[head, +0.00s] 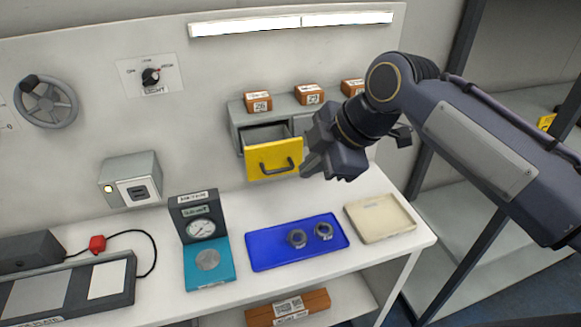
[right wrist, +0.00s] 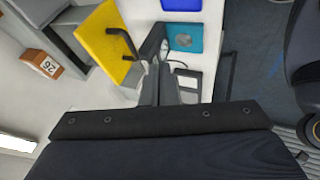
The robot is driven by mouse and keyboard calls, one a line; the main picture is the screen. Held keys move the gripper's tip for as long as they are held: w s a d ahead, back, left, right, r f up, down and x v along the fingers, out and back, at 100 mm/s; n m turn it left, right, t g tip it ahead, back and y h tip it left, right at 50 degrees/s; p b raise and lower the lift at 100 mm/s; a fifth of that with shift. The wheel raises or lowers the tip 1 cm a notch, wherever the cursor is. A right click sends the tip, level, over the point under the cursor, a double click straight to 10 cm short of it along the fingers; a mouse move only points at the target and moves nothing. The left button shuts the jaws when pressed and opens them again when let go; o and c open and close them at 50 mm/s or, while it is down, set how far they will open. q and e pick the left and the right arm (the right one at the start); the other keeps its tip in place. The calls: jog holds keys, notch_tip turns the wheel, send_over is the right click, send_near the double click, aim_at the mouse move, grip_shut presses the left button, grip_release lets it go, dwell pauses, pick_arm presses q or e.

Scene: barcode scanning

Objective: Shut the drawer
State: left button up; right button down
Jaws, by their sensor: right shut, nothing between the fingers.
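The drawer has a yellow front (head: 274,157) with a dark handle (head: 277,166). It stands pulled out of the grey cabinet (head: 240,114) on the back wall, and its open top shows. My right gripper (head: 308,168) is shut and empty, just right of the drawer front in the head view. In the right wrist view the gripper fingers (right wrist: 157,65) are together beside the yellow front (right wrist: 105,42) and its handle (right wrist: 122,43). I cannot tell whether they touch it. My left gripper is not in view.
Orange boxes (head: 258,102) stand on the cabinet. Below on the bench are a blue tray (head: 270,261) with two dark rings, a beige tray (head: 380,217) and a teal gauge stand (head: 206,272). A grey box (head: 131,178) is on the wall at left.

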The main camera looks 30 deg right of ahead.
aim_at(278, 142)
jog(key=w+f+p, duration=0.1)
jog(key=w+f, duration=0.4)
jog(key=w, duration=0.1)
jog(key=shift+a+p, duration=0.2)
jog(key=shift+p, duration=0.15)
jog(key=shift+w, duration=0.1)
jog(key=w, duration=0.3)
jog(key=w+d, duration=0.1)
jog(key=w, duration=0.1)
jog(key=w+d, duration=0.1)
jog(key=w, duration=0.2)
jog(key=shift+w, duration=0.3)
jog(key=shift+w+d, duration=0.1)
jog(key=shift+r, duration=0.1)
